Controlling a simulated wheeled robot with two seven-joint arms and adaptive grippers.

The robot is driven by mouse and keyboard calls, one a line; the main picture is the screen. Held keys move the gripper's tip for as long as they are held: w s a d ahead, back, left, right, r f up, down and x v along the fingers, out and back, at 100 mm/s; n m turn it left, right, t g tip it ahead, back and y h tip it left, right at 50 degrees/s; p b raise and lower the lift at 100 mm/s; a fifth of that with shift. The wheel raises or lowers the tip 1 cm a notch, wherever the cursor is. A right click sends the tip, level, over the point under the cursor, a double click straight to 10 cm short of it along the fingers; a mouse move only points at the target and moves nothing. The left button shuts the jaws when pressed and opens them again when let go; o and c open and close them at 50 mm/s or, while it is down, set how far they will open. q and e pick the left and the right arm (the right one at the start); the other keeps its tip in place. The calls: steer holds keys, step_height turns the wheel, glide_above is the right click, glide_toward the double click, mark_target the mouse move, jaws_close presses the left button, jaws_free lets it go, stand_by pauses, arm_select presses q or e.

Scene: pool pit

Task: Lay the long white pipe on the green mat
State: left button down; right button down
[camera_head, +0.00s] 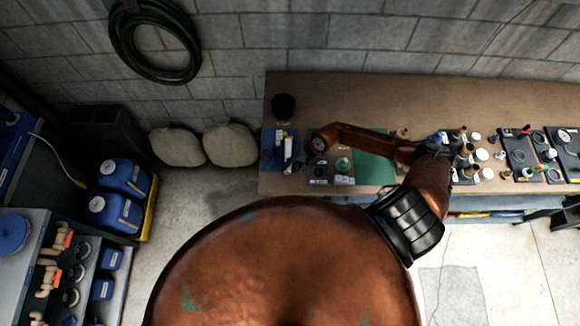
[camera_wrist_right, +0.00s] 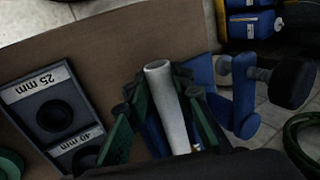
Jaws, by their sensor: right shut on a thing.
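The long white pipe (camera_wrist_right: 168,100) is between the green fingers of my right gripper (camera_wrist_right: 160,112) in the wrist view, its open end pointing up the picture. In the head view a small white piece of it (camera_head: 288,150) shows over a blue holder (camera_head: 268,152) at the left end of the bench. My right gripper (camera_head: 302,158) is small and dark there, shut on the pipe. I cannot tell whether the pipe still touches the holder. The green mat (camera_head: 376,170) lies to the right, partly hidden by my right arm. My left gripper is not in view.
Blocks marked 25 mm (camera_wrist_right: 52,108) and 40 mm (camera_wrist_right: 84,150) stand between the holder and the mat. A dark cup (camera_head: 283,106) stands behind the holder. Several bottles (camera_head: 466,160) and gauges crowd the bench (camera_head: 375,102) right of the mat.

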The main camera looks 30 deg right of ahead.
steer(key=shift+r, duration=0.1)
steer(key=shift+f+b, duration=0.2)
steer(key=shift+b, duration=0.1)
steer(key=c, duration=1.7)
jaws_free()
